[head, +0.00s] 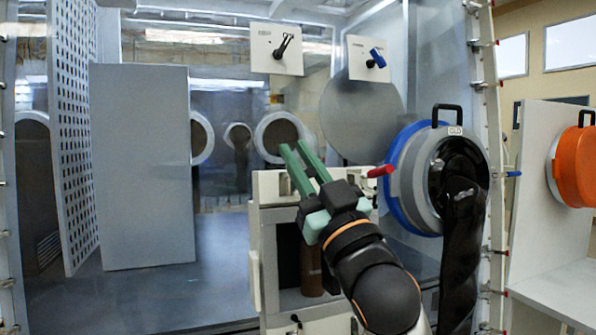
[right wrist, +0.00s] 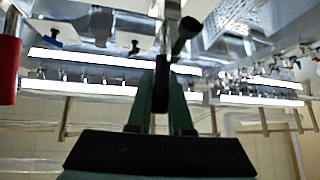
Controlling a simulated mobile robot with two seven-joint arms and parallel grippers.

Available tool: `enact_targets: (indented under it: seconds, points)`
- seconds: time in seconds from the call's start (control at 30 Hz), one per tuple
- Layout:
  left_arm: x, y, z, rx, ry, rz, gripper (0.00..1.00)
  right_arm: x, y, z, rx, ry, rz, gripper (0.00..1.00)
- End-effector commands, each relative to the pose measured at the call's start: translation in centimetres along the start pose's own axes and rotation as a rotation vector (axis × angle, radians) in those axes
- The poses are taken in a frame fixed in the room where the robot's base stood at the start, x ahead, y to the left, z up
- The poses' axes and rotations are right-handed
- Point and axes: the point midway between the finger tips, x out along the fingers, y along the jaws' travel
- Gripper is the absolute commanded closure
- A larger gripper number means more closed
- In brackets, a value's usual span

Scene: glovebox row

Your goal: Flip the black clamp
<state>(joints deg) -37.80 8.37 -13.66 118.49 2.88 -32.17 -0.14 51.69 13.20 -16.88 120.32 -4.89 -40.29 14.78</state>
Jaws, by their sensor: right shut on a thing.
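My right gripper (head: 303,150) has long green fingers and points up and away, in front of the white cabinet in the middle of the head view. In the right wrist view its fingers (right wrist: 163,98) are shut on a narrow dark upright piece (right wrist: 161,82), which looks like the black clamp. A silver post and a black knob (right wrist: 186,32) rise just beyond the fingertips. In the head view I cannot make out the held piece between the fingers. My left gripper is not in view.
A red handle (head: 380,171) is close right of my gripper. A blue-ringed port (head: 403,190) is farther right. Above are white plates with a black lever (head: 284,46) and a blue lever (head: 376,57). A grey panel (head: 140,165) stands left; the floor beside it is clear.

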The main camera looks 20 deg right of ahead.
Motion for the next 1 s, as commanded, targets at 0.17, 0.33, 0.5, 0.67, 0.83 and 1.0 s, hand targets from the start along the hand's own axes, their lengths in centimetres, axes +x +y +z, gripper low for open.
enact_targets:
  seconds: [0.17,0.33,0.5,0.67,0.83,1.0]
  points:
    - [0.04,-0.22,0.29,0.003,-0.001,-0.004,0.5,-0.11,-0.01,0.06,-0.003,0.017,0.002,1.0]
    - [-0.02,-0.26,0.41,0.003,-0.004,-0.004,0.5,-0.09,-0.03,0.03,-0.004,0.018,0.002,1.0]
    - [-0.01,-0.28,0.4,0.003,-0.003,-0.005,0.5,-0.1,-0.04,0.05,-0.003,0.017,0.001,0.81]
    - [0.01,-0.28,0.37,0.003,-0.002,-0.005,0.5,-0.09,-0.04,0.05,-0.003,0.017,0.001,0.63]
    - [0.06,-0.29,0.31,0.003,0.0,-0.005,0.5,-0.08,-0.03,0.03,-0.003,0.017,0.002,0.52]
    - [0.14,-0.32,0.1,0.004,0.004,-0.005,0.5,-0.1,-0.02,0.02,-0.003,0.017,0.002,0.52]
